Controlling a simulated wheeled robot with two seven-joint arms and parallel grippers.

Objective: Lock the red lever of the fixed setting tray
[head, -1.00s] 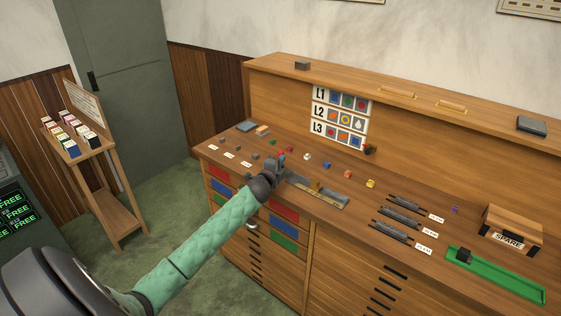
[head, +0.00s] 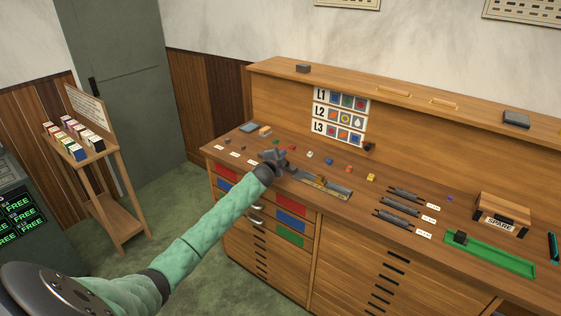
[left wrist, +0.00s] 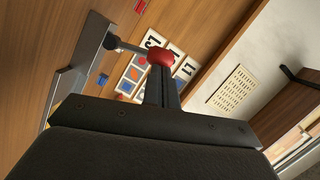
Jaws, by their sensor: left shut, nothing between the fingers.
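The setting tray is a long grey metal channel (head: 330,187) on the wooden bench, with a brass-coloured piece on it. Its left end is hidden behind my left gripper (head: 275,155). In the left wrist view, the lever shows as a grey rod (left wrist: 126,46) running from the grey tray end (left wrist: 92,42) to a red knob (left wrist: 161,56). My left gripper's fingers (left wrist: 161,82) are shut and empty, with their tips right at the knob. I cannot tell whether they touch it. The lever is not clear in the head view. My right gripper is not in view.
Small coloured blocks (head: 371,177) lie behind and beside the tray. Several dark racks (head: 402,207) with labels, a green tray (head: 490,256) and a SPARE box (head: 503,212) stand to the right. A sign board (head: 340,116) rises behind.

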